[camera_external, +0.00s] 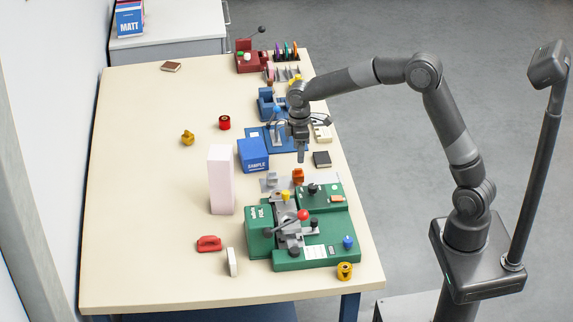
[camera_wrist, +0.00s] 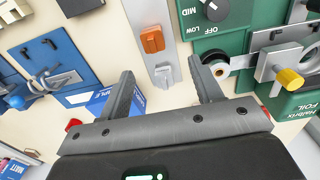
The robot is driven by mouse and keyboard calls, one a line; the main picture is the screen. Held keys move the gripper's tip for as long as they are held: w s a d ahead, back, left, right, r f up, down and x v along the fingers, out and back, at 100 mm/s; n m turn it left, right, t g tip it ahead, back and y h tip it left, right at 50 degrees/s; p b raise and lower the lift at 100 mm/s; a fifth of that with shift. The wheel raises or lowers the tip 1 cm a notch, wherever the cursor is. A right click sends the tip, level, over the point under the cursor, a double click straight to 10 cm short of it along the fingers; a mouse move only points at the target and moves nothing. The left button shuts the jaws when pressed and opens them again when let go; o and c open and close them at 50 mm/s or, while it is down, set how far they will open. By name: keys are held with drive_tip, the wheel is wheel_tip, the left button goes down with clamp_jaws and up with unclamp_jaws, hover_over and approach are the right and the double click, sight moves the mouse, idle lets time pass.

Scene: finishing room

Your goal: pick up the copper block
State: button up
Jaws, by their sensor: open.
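The copper block, an orange-brown block (camera_external: 298,175), stands on a pale grey strip behind the green machine. It also shows in the wrist view at the upper middle (camera_wrist: 152,40). A similar grey block (camera_wrist: 163,76) is on the same strip, between my fingertips in the picture. My gripper (camera_external: 302,157) points down above the table, just behind the copper block and higher than it. Its two fingers in the wrist view (camera_wrist: 160,75) are apart with nothing held. The copper block lies beyond the fingertips, untouched.
The green machine (camera_external: 318,252) with levers and knobs stands in front of the strip. A blue sample box (camera_external: 253,154) and a tall pale pink block (camera_external: 221,180) stand to the left. A blue device (camera_external: 283,140) is behind. The table's left side is largely clear.

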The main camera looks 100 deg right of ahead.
sight(298, 173)
drive_tip(key=shift+w+d+f, duration=0.1)
drive_tip(key=shift+d+f, duration=0.3)
drive_tip(key=shift+d, duration=0.05)
drive_tip(key=shift+d+f, duration=0.15)
drive_tip(key=shift+f, duration=0.2)
wheel_tip(298, 173, down, 10)
drive_tip(key=shift+f, duration=0.15)
drive_tip(key=c, duration=1.2)
